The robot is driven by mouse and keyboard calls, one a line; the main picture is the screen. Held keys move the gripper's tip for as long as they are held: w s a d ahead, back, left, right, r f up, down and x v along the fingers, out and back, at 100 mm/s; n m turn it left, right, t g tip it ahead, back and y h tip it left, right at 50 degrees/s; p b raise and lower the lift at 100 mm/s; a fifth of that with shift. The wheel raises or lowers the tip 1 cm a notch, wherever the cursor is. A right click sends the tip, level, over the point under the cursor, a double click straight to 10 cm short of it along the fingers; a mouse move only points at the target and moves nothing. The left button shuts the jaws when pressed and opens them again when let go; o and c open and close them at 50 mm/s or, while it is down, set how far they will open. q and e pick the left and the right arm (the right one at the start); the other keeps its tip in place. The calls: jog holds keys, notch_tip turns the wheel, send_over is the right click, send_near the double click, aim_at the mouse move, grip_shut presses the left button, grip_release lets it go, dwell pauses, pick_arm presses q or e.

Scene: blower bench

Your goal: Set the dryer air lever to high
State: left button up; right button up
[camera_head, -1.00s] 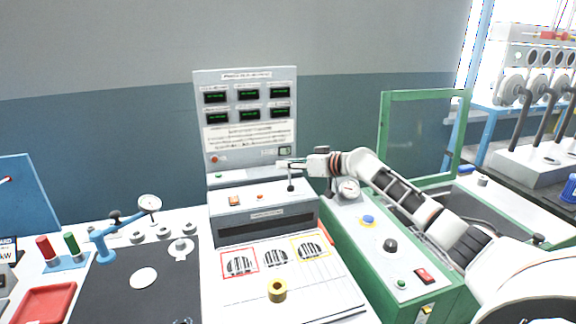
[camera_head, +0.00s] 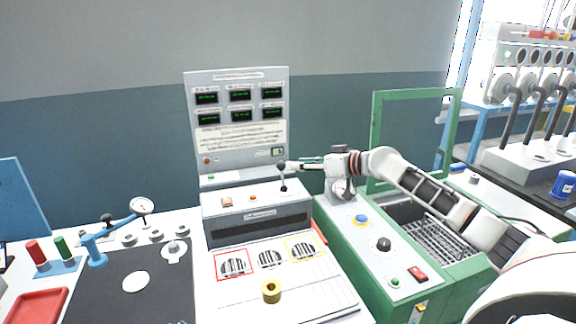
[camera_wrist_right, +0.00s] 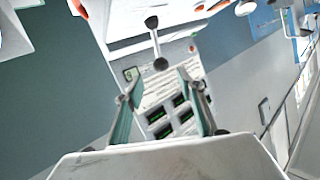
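The lever (camera_head: 283,178) is a thin stem with a dark ball at its top and a dark pivot at its foot. It stands nearly upright on the right of the grey dryer box (camera_head: 222,200), below the display panel. I cannot read any position marks by it. My right gripper (camera_head: 297,165) is just right of the lever's top, pointing left. In the right wrist view the gripper (camera_wrist_right: 156,76) has its two fingers spread apart with nothing between them. The lever (camera_wrist_right: 155,42) shows beyond the fingertips there. My left gripper is not in view.
The grey display panel (camera_head: 237,150) rises behind the lever. A green-framed machine (camera_head: 375,243) with knobs and buttons stands under my right arm. A red tray (camera_head: 38,305) lies at the left.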

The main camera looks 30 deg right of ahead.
jog(key=shift+v, duration=2.1)
